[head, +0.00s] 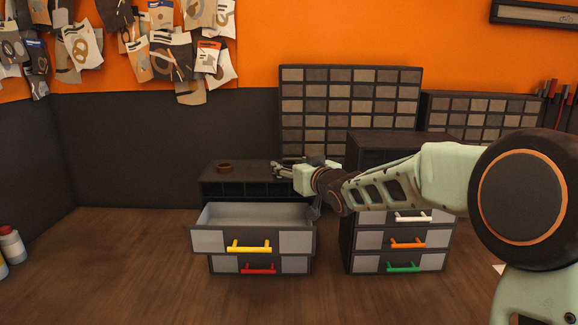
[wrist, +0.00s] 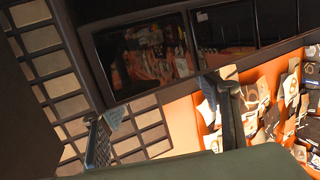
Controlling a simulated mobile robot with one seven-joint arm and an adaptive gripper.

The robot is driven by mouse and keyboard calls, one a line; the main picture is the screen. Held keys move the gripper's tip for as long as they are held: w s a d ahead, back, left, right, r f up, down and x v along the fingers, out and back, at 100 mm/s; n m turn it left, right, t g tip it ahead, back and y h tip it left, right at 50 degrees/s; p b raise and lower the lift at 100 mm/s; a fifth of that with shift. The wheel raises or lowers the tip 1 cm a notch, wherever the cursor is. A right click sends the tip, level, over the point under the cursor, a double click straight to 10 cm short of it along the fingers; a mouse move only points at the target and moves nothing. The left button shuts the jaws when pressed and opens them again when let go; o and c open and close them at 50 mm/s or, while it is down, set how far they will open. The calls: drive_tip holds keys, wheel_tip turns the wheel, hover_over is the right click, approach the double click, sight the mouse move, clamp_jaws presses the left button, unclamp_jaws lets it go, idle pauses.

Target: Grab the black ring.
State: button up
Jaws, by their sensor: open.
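A small dark brown ring-like object (head: 224,168) lies on top of the left drawer cabinet (head: 240,190) in the head view. It is the only ring I can make out there, and it looks brown more than black. My gripper (head: 279,170) is open, over the right part of that cabinet top, to the right of the ring and apart from it. In the wrist view, the two fingers of my gripper (wrist: 165,130) are spread with nothing between them. I cannot make out the ring in the wrist view.
The cabinet's upper drawer (head: 250,240), with a yellow handle, is pulled out and looks empty. A second drawer cabinet (head: 398,240) stands to the right, under my arm. A tall parts organizer (head: 350,100) stands behind. Bottles (head: 12,245) are at far left. The bench between is clear.

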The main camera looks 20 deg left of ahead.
drive_tip(key=c, duration=1.2)
drive_tip(key=shift+c, duration=0.6)
drive_tip(key=shift+r, duration=0.15)
